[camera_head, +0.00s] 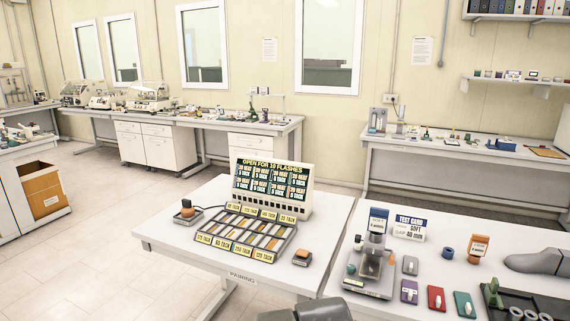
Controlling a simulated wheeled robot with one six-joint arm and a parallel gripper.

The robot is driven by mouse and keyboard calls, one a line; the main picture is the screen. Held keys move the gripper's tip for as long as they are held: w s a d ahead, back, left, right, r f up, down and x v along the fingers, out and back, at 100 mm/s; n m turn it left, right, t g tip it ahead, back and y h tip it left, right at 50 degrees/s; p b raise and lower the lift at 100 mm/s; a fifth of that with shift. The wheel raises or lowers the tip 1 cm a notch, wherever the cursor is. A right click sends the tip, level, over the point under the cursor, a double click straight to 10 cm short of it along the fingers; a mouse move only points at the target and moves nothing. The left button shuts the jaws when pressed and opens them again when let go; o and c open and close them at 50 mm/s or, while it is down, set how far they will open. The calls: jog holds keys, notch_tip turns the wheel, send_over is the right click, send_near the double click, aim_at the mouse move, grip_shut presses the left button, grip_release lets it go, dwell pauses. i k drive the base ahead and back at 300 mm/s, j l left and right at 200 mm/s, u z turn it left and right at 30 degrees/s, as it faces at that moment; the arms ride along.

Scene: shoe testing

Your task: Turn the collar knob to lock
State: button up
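A small bench tester (370,285) with a grey base, an upright frame and a clear-looking front stands on the right-hand white table. A blue-and-white card marked SOFT shows at its top. A collar knob cannot be told apart with certainty at this size, nor whether anything is locked. A dark grey rounded shape shows at the bottom edge, in front of the tables; it may be part of my own body. My gripper's fingers are not in view.
A test card (410,227), a blue ring (448,253), an orange-and-white stand (478,248), several coloured blocks and a grey shoe form (538,262) share the right table. The left table holds a display box (272,186) and a sample tray (247,232). Floor is clear at left.

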aim_at(358, 238)
jog(key=z, duration=0.8)
jog(key=i+j, duration=0.4)
jog(key=j, duration=0.15)
jog(key=i+j, duration=0.4)
jog(key=i+j+z, duration=0.05)
jog(key=j, duration=0.05)
